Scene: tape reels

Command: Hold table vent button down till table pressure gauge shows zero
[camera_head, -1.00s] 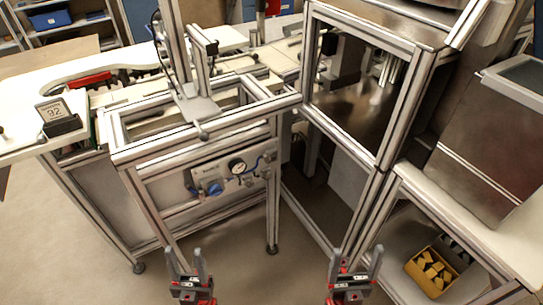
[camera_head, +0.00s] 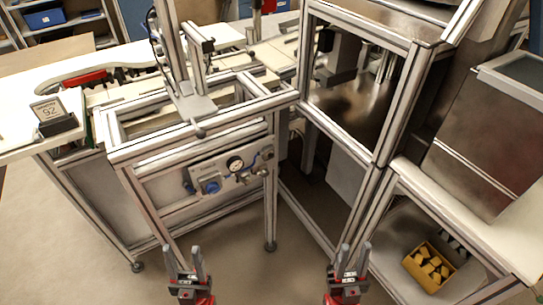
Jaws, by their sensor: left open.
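A pressure gauge (camera_head: 235,163) with a round white dial and dark rim sits on a light panel (camera_head: 222,172) on the front of the aluminium-frame table. Its needle is too small to read. A blue round knob (camera_head: 211,187) is left of and below the gauge. Small metal fittings (camera_head: 243,179) are to the right, with blue tubing; I cannot tell which part is the vent button. My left gripper (camera_head: 184,256) is open and empty, below and in front of the panel. My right gripper (camera_head: 351,259) is open and empty, further right. Neither touches the panel.
A tall framed cabinet (camera_head: 378,105) stands right of the table. A yellow box (camera_head: 429,268) of yellow pieces lies on a low shelf at right. A sign reading 92 (camera_head: 48,110) stands on the white left tabletop. Floor (camera_head: 80,262) is clear at lower left.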

